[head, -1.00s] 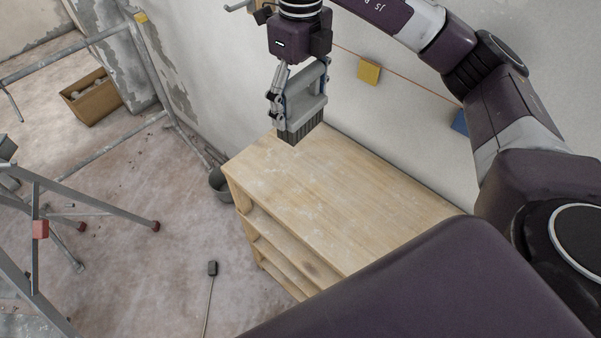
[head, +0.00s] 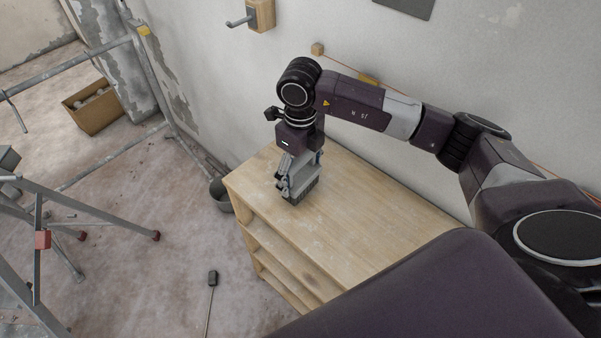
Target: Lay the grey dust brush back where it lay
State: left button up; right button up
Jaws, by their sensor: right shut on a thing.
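The grey dust brush (head: 304,183) is upright at the far left part of the wooden shelf unit's top (head: 350,222), with its dark bristles pointing down. The bristles appear at or very near the top; I cannot tell for sure whether they touch. My right gripper (head: 287,178) is shut on the brush from above and hides part of it. My left gripper is not in view.
The rest of the shelf top is clear. A grey bucket (head: 221,194) stands on the floor left of the unit. A cardboard box (head: 93,108), metal scaffold tubes (head: 97,165) and a long-handled tool (head: 212,278) are further left. The wall is close behind.

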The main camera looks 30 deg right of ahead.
jog(key=shift+f, duration=0.55)
jog(key=shift+f+b, duration=0.3)
jog(key=shift+b, duration=0.05)
jog(key=o, duration=1.5)
jog(key=shift+c, duration=0.2)
